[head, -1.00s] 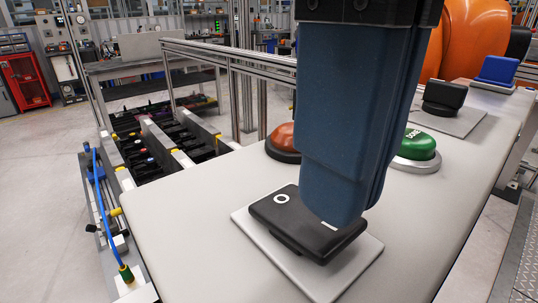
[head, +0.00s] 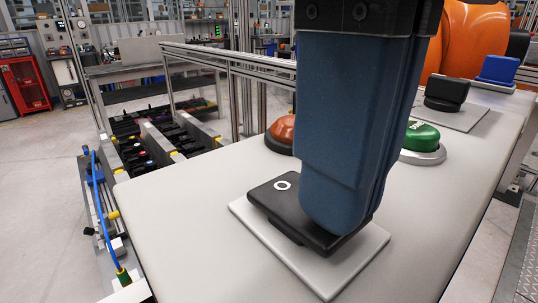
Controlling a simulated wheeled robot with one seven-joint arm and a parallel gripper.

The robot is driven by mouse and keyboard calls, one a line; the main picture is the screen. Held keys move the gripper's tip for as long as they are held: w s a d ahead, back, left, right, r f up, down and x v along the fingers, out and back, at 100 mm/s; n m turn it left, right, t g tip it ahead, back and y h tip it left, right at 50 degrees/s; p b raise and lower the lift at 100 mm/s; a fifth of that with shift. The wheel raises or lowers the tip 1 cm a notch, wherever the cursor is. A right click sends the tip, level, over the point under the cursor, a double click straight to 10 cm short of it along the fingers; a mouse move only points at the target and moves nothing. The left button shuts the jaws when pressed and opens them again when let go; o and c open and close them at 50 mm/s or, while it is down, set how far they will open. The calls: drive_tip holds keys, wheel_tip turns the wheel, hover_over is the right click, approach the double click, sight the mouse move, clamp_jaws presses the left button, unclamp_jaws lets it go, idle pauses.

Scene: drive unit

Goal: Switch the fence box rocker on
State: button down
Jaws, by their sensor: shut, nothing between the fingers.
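A black rocker (head: 268,198) with a white circle at its left end sits on a light grey square plate (head: 325,280) on the pale box top. My gripper (head: 335,222) is shut, a blue block of fingers pointing down over the right end of the rocker. Its tip covers that end and its mark, and appears to touch it; any small gap is hidden. The circle end still shows fully.
A red dome button (head: 283,130) stands behind my gripper, and a green dome button (head: 422,138) to its right. Further back are a black rocker (head: 446,92) and a blue rocker (head: 497,69). The left front of the box top (head: 180,215) is clear.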

drive_tip(key=shift+f, duration=0.15)
drive_tip(key=shift+r+p, duration=1.65)
drive_tip(key=shift+r, duration=1.9)
